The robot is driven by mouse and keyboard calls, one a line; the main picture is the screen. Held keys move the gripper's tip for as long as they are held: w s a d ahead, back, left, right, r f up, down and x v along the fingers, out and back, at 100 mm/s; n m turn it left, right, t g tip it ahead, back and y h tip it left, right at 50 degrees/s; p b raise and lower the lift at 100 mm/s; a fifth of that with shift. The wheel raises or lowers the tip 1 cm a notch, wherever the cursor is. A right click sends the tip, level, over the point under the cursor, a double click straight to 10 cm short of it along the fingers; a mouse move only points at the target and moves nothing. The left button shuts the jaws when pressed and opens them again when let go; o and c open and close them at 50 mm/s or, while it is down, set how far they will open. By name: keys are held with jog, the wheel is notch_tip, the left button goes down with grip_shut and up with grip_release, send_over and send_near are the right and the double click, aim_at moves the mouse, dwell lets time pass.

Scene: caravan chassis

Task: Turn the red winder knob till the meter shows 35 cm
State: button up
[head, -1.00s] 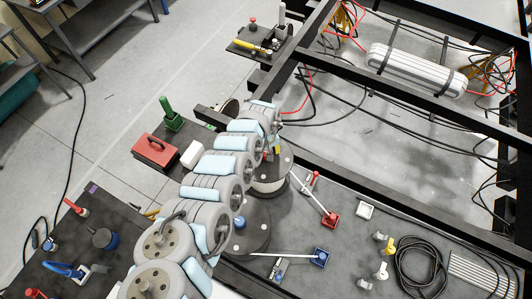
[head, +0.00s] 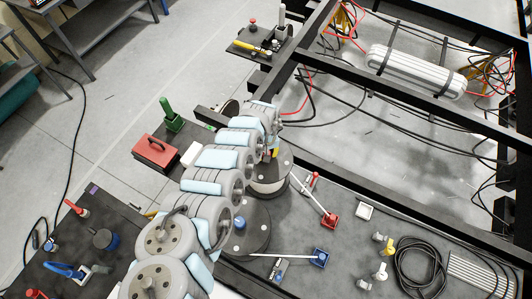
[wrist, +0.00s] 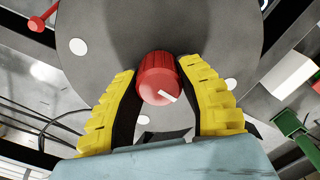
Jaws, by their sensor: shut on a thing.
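The red winder knob (wrist: 158,76), with a white pointer mark on its face, sits on a round grey drum top with white dots (wrist: 110,30) in the wrist view. My gripper (wrist: 160,72) has its two yellow-padded fingers closed on either side of the knob. In the head view the drum (head: 268,186) shows beside my arm, which hides the knob and most of my gripper. A white line runs from this drum to a red block (head: 329,220). A small red-marked device (head: 312,183) lies beside the line; no reading is legible.
A second drum with a blue knob (head: 239,223) stands close by, with a line to a blue block (head: 320,257). A black cable coil (head: 418,268) lies at lower right.

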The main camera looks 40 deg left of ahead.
jog(key=m, duration=0.5)
jog(key=m+b, duration=0.1)
jog(key=m, duration=0.4)
jog(key=shift+d+m, duration=0.1)
jog(key=shift+m, duration=0.3)
jog(key=m, duration=0.5)
jog(key=shift+w, duration=0.1)
jog(key=m, duration=0.5)
jog(key=shift+d, duration=0.1)
grip_shut()
jog(key=m, duration=0.5)
jog(key=shift+b, duration=0.3)
jog(key=m, duration=0.5)
jog(key=shift+s+d, duration=0.1)
jog(key=shift+s, duration=0.1)
jog(key=m, duration=0.4)
jog(key=shift+m+b, duration=0.3)
jog(key=m, duration=0.4)
jog(key=shift+s+m, duration=0.1)
jog(key=shift+m, duration=0.3)
jog(key=shift+b, duration=0.3)
